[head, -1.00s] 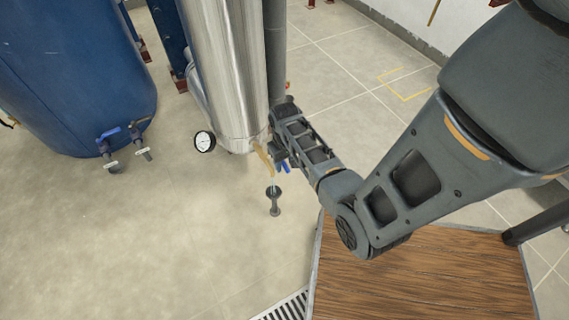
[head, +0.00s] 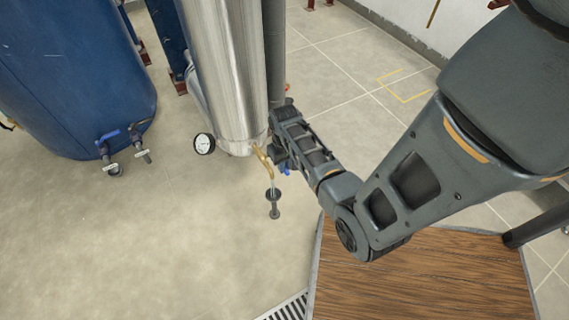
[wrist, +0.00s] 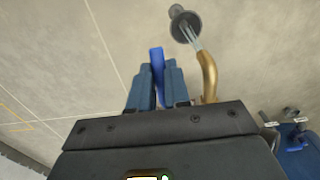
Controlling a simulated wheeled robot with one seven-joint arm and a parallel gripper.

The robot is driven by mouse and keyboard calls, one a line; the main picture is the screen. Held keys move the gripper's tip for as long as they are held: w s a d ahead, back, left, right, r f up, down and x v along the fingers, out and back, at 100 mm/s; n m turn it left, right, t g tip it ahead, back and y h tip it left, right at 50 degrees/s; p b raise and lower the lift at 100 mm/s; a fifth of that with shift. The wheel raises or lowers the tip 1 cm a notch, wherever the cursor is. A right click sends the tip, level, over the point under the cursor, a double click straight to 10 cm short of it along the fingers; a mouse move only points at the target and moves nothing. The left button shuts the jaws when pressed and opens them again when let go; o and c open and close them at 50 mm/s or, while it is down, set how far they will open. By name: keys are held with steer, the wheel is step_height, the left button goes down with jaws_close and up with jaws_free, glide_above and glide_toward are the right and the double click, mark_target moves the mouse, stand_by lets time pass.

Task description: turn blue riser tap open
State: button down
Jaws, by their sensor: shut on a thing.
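The blue tap handle (wrist: 157,62) stands between the two blue fingers of my gripper (wrist: 158,76) in the wrist view. The fingers are shut on it. In the head view my gripper (head: 281,160) is low beside the steel column, and only a little blue shows there (head: 287,170). A curved brass spout (head: 263,158) lies just left of my gripper; it also shows in the wrist view (wrist: 208,75). A pale, clear stream runs from the spout down to a dark floor funnel (head: 273,205). The tap's body is mostly hidden by my gripper.
The steel column (head: 228,75) with a round gauge (head: 204,143) stands close left of my gripper. A blue tank (head: 70,80) with another blue-handled valve (head: 108,137) is at the left. A wooden platform (head: 420,280) and a floor grate (head: 288,307) lie in front.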

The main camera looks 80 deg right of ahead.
steer(key=shift+w+d+r+g+y+p, duration=0.1)
steer(key=shift+r+g+y+p, duration=0.4)
steer(key=shift+p, duration=0.65)
steer(key=shift+r+g+y+p, duration=0.5)
steer(key=shift+g+y, duration=0.2)
steer(key=shift+y, duration=0.2)
steer(key=c, duration=1.1)
jaws_free()
steer(key=shift+r, duration=0.25)
step_height(320, 180, up, 4)
steer(key=p, duration=0.2)
steer(key=shift+d+r+p, duration=0.1)
steer(key=shift+r+p, duration=0.05)
steer(key=shift+p, duration=0.15)
steer(key=s+d+r, duration=0.1)
steer(key=s+r, duration=0.1)
steer(key=s, duration=0.1)
steer(key=s+d+r+p, duration=0.1)
steer(key=s+d+r, duration=0.1)
steer(key=s, duration=0.2)
steer(key=s+d+r+p, duration=0.1)
steer(key=s+d+r, duration=0.1)
steer(key=s, duration=0.1)
steer(key=shift+s+d, duration=0.15)
